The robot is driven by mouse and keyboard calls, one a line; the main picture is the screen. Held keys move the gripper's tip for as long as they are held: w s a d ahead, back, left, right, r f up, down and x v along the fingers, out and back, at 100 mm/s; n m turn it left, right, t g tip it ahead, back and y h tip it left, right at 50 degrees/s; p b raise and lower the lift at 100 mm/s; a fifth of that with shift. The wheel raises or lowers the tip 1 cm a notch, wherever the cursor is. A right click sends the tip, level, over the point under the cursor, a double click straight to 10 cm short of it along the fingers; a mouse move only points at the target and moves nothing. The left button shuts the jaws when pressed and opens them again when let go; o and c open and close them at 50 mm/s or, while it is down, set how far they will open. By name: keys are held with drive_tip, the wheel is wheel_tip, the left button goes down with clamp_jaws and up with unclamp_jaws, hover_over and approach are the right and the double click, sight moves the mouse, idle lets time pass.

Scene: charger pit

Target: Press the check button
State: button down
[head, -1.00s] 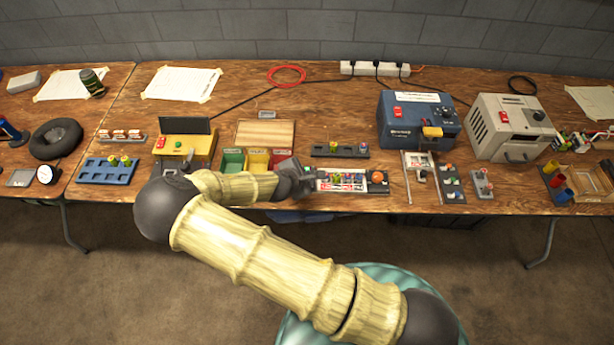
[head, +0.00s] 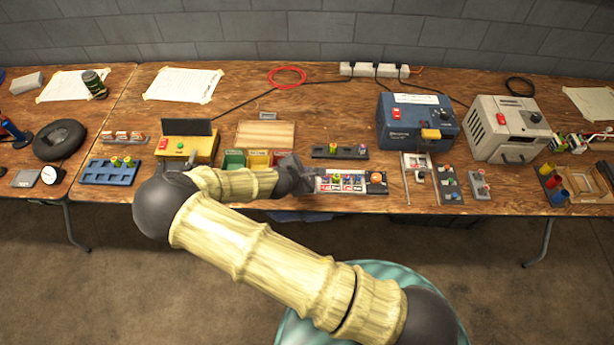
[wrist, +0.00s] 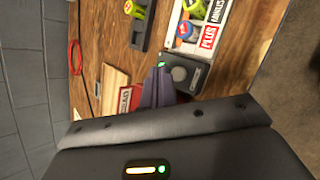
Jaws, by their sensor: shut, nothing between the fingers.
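My gripper (wrist: 158,84) is shut and empty, with its dark fingertips at a small dark grey block (wrist: 187,85). The block has a round grey button (wrist: 179,73) on top and a small green spot beside the fingertips. I cannot read a check label on it, and cannot tell whether the fingertips touch it. The block adjoins the white holder (wrist: 218,12) marked PLUS and MINUS, which holds coloured cells. In the head view my gripper (head: 312,187) is at the left end of this holder (head: 350,188) and hides the block. An orange part (head: 376,178) sits at the holder's right end.
Coloured bins (head: 234,159) and a yellow box (head: 203,146) with a green button are to the left. A blue charger (head: 395,135) and a grey box (head: 505,130) stand to the right.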

wheel_tip(320, 180, up, 4)
drive_tip(key=p, duration=0.3)
drive_tip(key=shift+r, duration=0.1)
drive_tip(key=shift+d, duration=0.1)
idle(0.7)
drive_tip(key=s+d+r+m+g+y, duration=0.2)
drive_tip(key=s+d+r+m, duration=0.6)
drive_tip(key=r+m, duration=0.3)
drive_tip(key=s+d+r+m+g+y, duration=0.2)
drive_tip(key=s+d+r+m+g, duration=0.1)
drive_tip(key=s+d+r+m, duration=0.5)
wheel_tip(320, 180, up, 3)
drive_tip(key=s+m, duration=0.1)
drive_tip(key=m, duration=0.1)
drive_tip(key=shift+s+r+m+g, duration=0.2)
drive_tip(key=shift+s+m+g, duration=0.1)
drive_tip(key=shift+s+m, duration=0.1)
idle(1.0)
